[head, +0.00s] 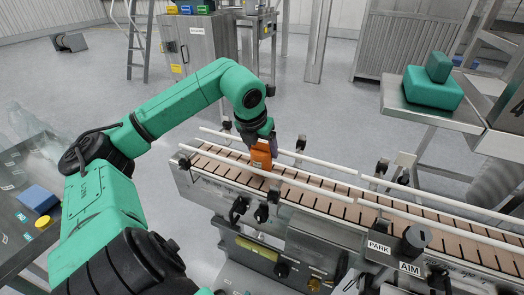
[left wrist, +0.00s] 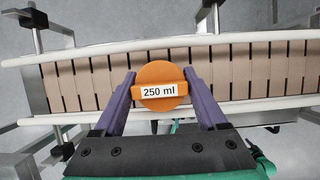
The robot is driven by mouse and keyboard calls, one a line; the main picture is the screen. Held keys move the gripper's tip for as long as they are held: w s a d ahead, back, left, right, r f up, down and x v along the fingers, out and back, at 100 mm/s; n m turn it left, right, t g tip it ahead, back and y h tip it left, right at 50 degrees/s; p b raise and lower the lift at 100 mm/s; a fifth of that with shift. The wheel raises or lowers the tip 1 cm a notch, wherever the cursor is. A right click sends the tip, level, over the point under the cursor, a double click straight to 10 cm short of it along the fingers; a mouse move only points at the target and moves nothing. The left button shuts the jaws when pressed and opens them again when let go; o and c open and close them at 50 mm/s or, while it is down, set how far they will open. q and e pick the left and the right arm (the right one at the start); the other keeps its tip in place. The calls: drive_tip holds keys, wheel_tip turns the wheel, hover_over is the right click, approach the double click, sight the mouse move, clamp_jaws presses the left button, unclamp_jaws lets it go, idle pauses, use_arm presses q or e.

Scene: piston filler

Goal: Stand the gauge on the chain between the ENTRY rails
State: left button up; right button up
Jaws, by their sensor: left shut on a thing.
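The gauge (head: 261,156) is an orange round piece. In the left wrist view its top (left wrist: 160,72) carries a white "250 ml" label. My left gripper (head: 262,140) points down and is shut on the gauge, with a purple finger on each side in the left wrist view (left wrist: 160,80). The gauge looks upright over the tan slatted chain (head: 339,204), near its left end, between the white ENTRY rails (head: 222,137). Its base is at or just above the slats; I cannot tell if it touches. My right gripper is not in view.
A lever knob (head: 417,237) stands by the PARK (head: 379,247) and AIM (head: 410,268) signs at the conveyor's near side. Rail posts and clamps (head: 301,143) line both sides. A dark table at left holds a blue block (head: 38,199). Green blocks (head: 433,88) sit on a steel table at right.

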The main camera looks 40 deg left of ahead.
use_arm(q)
wheel_tip(320, 180, down, 2)
drive_tip(key=o, duration=1.4)
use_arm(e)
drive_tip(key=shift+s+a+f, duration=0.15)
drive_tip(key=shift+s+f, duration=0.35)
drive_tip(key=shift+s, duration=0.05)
use_arm(q)
drive_tip(key=shift+r, duration=0.15)
drive_tip(key=shift+r, duration=0.2)
drive_tip(key=v, duration=1.1)
drive_tip(key=shift+s+d+r+b, duration=0.1)
drive_tip(key=shift+r+b, duration=0.15)
drive_tip(key=shift+b, duration=0.05)
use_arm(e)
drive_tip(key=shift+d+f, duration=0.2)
